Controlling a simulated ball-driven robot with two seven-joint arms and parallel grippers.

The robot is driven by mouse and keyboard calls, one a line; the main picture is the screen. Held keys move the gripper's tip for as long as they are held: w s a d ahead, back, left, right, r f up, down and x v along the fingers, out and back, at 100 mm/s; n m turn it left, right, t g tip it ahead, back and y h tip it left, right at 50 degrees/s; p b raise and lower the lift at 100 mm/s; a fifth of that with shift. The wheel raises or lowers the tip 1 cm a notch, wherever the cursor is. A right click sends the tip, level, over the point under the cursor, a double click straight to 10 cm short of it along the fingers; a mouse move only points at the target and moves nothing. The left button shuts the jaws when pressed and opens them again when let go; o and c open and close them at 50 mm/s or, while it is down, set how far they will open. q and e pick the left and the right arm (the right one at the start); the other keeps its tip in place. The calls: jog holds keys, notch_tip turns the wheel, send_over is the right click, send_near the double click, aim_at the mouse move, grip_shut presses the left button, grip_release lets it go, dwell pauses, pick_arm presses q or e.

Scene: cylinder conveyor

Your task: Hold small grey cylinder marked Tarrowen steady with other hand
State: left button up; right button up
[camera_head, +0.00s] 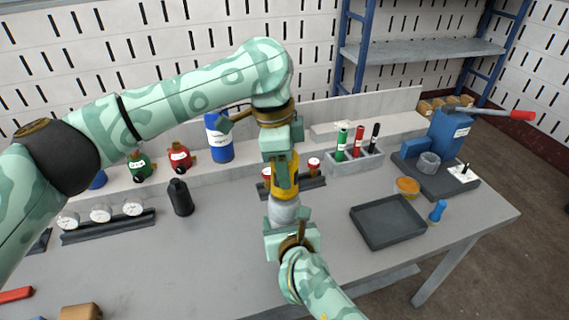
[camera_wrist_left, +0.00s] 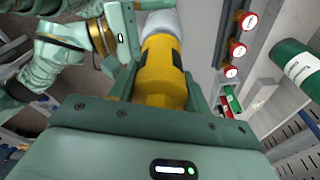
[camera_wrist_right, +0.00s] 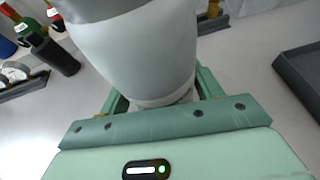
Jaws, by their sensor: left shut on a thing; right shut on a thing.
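A small grey cylinder (camera_head: 284,212) is held above the middle of the bench, directly below a yellow piece (camera_head: 292,186). The two touch end to end or are joined; I cannot tell which. My left gripper (camera_head: 283,178) comes from above and is shut on the yellow piece, which fills its jaws in the left wrist view (camera_wrist_left: 162,72). My right gripper (camera_head: 291,236) comes from the front and is shut on the grey cylinder, which looms large in the right wrist view (camera_wrist_right: 140,50). No marking on the grey cylinder is readable.
A dark tray (camera_head: 387,222) lies to the right, near an orange bowl (camera_head: 407,187) and a blue press (camera_head: 447,135). A black bottle (camera_head: 180,197) and gauges on a rack (camera_head: 108,225) stand left. A blue can (camera_head: 219,139) and a pen holder (camera_head: 356,163) are behind.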

pick_arm(q)
jog(key=n, duration=0.5)
jog(key=shift+n+t, duration=0.3)
jog(key=shift+t, duration=0.1)
jog(key=shift+n, duration=0.3)
jog(key=n, duration=0.4)
jog(key=shift+t+y, duration=0.3)
jog(key=shift+n, duration=1)
jog(key=n, duration=0.2)
jog(key=shift+n+y, duration=0.3)
jog(key=n, duration=0.3)
jog(key=shift+y, duration=0.3)
